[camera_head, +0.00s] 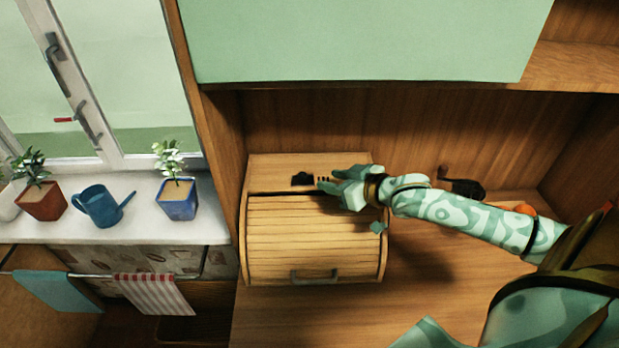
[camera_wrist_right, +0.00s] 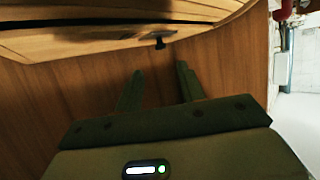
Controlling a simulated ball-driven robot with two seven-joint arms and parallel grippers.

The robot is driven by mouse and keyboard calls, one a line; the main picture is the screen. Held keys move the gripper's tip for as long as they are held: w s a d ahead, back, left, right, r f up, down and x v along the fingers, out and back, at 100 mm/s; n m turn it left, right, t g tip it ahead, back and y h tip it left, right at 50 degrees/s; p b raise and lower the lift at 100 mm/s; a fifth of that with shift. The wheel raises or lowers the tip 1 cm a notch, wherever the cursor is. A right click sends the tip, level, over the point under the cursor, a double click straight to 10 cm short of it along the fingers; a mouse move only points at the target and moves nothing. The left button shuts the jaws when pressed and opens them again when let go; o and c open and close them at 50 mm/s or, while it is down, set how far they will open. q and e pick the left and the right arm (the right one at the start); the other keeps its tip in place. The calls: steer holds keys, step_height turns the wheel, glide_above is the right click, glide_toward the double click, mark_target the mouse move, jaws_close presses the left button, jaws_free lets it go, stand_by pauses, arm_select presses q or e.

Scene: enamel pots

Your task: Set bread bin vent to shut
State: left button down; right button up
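The wooden bread bin (camera_head: 312,238) stands on the counter against the back wall, its slatted roll front down. On its flat top is a dark vent piece (camera_head: 302,179) with a few dark slots just to its right. My right gripper (camera_head: 333,181) reaches over the bin's top from the right, its fingertips close to the slots; I cannot tell whether they touch. In the right wrist view, the gripper's fingers (camera_wrist_right: 160,70) are apart with nothing between them. A small black knob (camera_wrist_right: 158,42) on a wooden edge shows just beyond the fingertips. My left gripper is not in view.
A green cabinet (camera_head: 360,40) hangs above the bin. A dark crank-like object (camera_head: 462,187) and an orange object (camera_head: 525,210) are at the back right, partly behind my arm. Potted plants and a blue watering can (camera_head: 100,206) stand on the left sill. Counter in front is clear.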

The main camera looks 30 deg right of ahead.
mark_target(303, 174)
steer(key=b+x, duration=0.1)
steer(key=x, duration=0.7)
steer(key=shift+a, duration=0.15)
